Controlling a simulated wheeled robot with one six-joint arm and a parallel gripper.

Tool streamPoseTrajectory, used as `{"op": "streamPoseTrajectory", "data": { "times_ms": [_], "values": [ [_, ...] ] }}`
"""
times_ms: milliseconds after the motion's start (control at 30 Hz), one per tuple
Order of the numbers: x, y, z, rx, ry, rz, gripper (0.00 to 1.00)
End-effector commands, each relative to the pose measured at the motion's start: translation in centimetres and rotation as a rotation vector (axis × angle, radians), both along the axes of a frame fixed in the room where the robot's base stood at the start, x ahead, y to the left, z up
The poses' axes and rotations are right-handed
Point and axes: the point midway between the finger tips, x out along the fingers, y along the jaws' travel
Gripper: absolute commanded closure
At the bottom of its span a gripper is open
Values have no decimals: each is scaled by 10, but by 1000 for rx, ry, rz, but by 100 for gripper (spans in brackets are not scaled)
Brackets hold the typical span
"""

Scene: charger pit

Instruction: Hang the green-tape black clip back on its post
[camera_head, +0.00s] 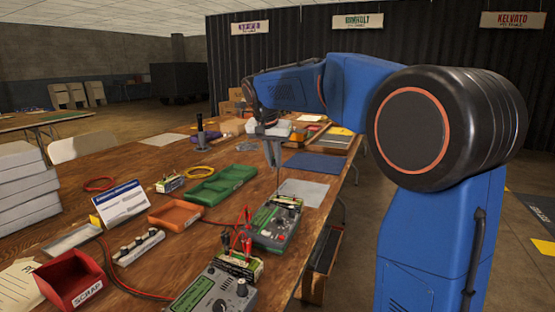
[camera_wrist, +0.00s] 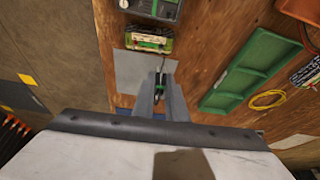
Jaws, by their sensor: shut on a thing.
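My gripper (camera_head: 272,155) hangs above the wooden table, pointing down, shut on a small dark clip (camera_wrist: 160,83) with a green patch, in the wrist view between the fingertips. In the head view a thin dark piece shows just below the fingers; the clip's detail is too small to make out. Below the gripper, apart from it, stands a grey-green charger (camera_head: 276,226) with a battery pack (camera_head: 287,202) at its far end; the pack also shows in the wrist view (camera_wrist: 149,40). Red clips stand on the nearer charger's pack (camera_head: 236,263). I cannot make out the clip's post.
A grey sheet (camera_head: 303,191) lies beyond the charger. Green trays (camera_head: 217,185), an orange tray (camera_head: 175,215), a white sign card (camera_head: 120,203) and a red scrap bin (camera_head: 74,280) stand to the left. A second charger (camera_head: 214,294) stands nearer. The table's right edge is close.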

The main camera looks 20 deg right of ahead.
Motion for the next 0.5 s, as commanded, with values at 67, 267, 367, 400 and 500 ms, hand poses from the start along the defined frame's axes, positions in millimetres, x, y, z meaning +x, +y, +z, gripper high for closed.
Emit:
{"op": "streamPoseTrajectory", "data": {
  "times_ms": [67,267,367,400,500],
  "values": [
    [-10,12,1,0,0,4,100],
    [-31,35,0,-1,0,4,100],
    [-35,38,-5,-2,3,1,100],
    [-35,38,-9,-2,1,0,100],
    [-35,38,-13,-1,1,0,100]
  ]
}}
